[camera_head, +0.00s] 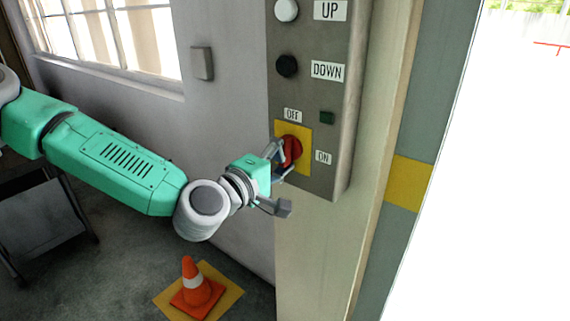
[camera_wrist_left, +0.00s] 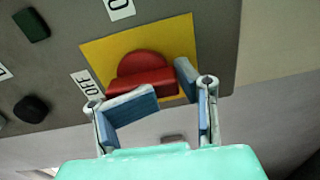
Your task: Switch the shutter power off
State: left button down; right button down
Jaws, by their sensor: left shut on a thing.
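A red rotary switch (camera_head: 292,150) sits on a yellow square plate (camera_head: 305,131) low on the grey control box (camera_head: 342,110). An "OFF" label (camera_head: 293,115) is above it and an "ON" label (camera_head: 323,157) is to its right. My left gripper (camera_head: 281,163) is at the switch, its fingers shut on the knob and partly hiding it. In the left wrist view, the red knob (camera_wrist_left: 140,82) shows beyond the blue-grey finger pads, its raised bar lying nearly across the picture. The "OFF" label (camera_wrist_left: 86,84) is near the bar's left end. My right gripper is out of view.
Above the switch are a white "UP" button (camera_head: 286,10), a black "DOWN" button (camera_head: 287,66) and a small green square (camera_head: 327,118). An orange cone (camera_head: 196,287) stands on the floor below my arm. A bright opening lies at the right.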

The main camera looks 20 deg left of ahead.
pick_arm(q)
jog(key=c, duration=2.3)
grip_release()
jog(key=shift+w+a+r+n+t, duration=0.1)
jog(key=shift+r+n+t, duration=0.05)
jog(key=shift+r, duration=0.4)
jog(key=shift+w+r+n+t, duration=0.1)
jog(key=shift+r+n+t, duration=0.05)
jog(key=shift+r, duration=0.4)
jog(key=o, duration=1.6)
jog(key=shift+s+r, duration=0.1)
jog(key=shift+s, duration=0.05)
jog(key=shift+o, duration=0.7)
jog(key=shift+s+a, duration=0.1)
jog(key=shift+s, duration=0.1)
jog(key=shift+w+f, duration=0.1)
jog(key=shift+f, duration=0.35)
